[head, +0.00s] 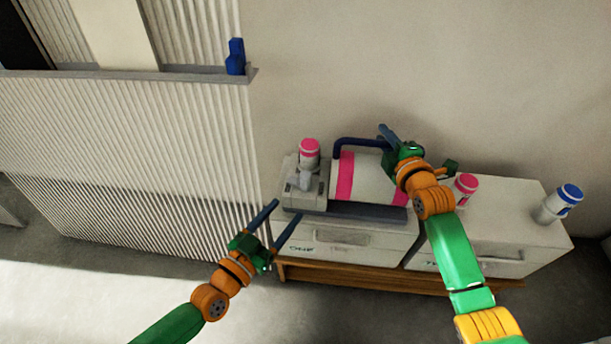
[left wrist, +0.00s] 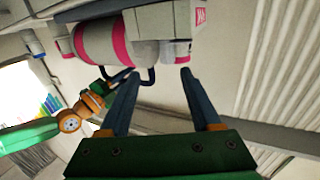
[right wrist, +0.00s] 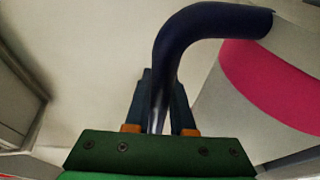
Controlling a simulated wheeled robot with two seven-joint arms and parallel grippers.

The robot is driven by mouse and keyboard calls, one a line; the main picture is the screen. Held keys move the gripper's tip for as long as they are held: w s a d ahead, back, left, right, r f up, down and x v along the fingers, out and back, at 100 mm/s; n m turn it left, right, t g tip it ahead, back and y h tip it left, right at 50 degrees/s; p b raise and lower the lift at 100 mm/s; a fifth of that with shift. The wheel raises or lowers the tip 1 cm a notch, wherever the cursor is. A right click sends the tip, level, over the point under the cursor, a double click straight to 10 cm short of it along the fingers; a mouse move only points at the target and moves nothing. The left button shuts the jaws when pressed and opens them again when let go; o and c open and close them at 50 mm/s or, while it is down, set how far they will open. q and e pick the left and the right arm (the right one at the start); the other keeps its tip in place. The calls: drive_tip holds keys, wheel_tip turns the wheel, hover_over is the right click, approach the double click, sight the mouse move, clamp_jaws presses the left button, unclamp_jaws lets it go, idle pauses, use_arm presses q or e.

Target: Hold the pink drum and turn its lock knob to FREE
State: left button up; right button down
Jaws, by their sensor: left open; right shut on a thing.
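The pink drum (head: 369,178) is a pale cylinder with pink bands. It lies on its side in a grey cradle on the cabinet, and shows in the left wrist view (left wrist: 95,43). My right gripper (head: 388,134) is shut on its dark blue handle (right wrist: 205,22), which passes between the fingers in the right wrist view. A grey end block (head: 304,197) at the drum's left end carries a pink-topped white piece (head: 309,152); I cannot tell if this is the lock knob. No FREE mark is readable. My left gripper (head: 287,211) is open and empty, in front of the block and apart from it.
The white cabinet (head: 345,238) has drawers and a wooden base. A pink-topped can (head: 466,186) and a blue-topped can (head: 567,193) are on its right part. A corrugated panel (head: 130,140) with a ledge and a blue object (head: 236,58) stands left. The wall is close behind.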

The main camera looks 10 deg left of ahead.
sight(303, 181)
use_arm(q)
drive_tip(key=shift+n+t, duration=0.3)
drive_tip(key=shift+n, duration=0.1)
drive_tip(key=x, duration=0.7)
drive_tip(key=a+x, duration=0.1)
drive_tip(key=x, duration=0.3)
drive_tip(key=shift+w+d+r, duration=0.1)
drive_tip(key=shift+w+r, duration=0.1)
drive_tip(key=shift+w, duration=0.35)
clamp_jaws()
drive_tip(key=shift+d, duration=0.1)
